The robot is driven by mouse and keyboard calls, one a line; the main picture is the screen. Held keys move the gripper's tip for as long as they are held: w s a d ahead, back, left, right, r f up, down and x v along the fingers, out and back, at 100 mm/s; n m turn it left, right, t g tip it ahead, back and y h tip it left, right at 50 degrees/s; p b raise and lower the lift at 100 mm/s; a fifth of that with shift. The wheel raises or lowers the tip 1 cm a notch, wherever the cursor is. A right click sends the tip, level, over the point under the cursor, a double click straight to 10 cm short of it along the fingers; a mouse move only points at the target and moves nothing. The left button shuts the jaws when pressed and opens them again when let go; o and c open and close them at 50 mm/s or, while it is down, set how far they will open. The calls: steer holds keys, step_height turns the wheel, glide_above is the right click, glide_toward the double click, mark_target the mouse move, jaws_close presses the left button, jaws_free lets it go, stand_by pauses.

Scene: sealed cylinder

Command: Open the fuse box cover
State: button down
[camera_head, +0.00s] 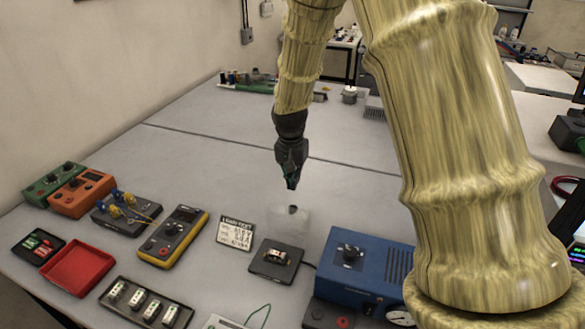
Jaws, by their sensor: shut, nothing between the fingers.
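A small black fuse box base (265,268) lies on the table with a pale fuse or holder (277,256) showing in its middle. A see-through cover (288,222) with a small dark knob (292,209) shows just behind the base. I cannot tell whether the cover is hinged to the base, lies flat or stands tilted. My gripper (291,184) points down just above and behind the knob. Its fingers are together and hold nothing. A small gap seems to separate the fingertips from the knob.
A blue instrument (368,262) stands right of the base, and a text card (235,231) lies left. A yellow-edged multimeter (172,236), a red tray (78,268) and a black tray of fuses (146,303) are farther left. The table's far middle is clear. My arm hides the right side.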

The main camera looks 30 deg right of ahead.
steer(key=s+a+f+p, duration=0.2)
steer(key=p, duration=0.1)
steer(key=shift+s+a+f, duration=0.2)
steer(key=shift+a+f, duration=0.1)
steer(key=shift+f, duration=0.1)
steer(key=shift+s+a+r, duration=0.1)
steer(key=shift+s+a, duration=0.05)
stand_by(0.5)
steer(key=shift+s+a+r+t+h, duration=0.4)
steer(key=shift+s+a+r+h, duration=0.1)
steer(key=shift+s+a+r, duration=0.2)
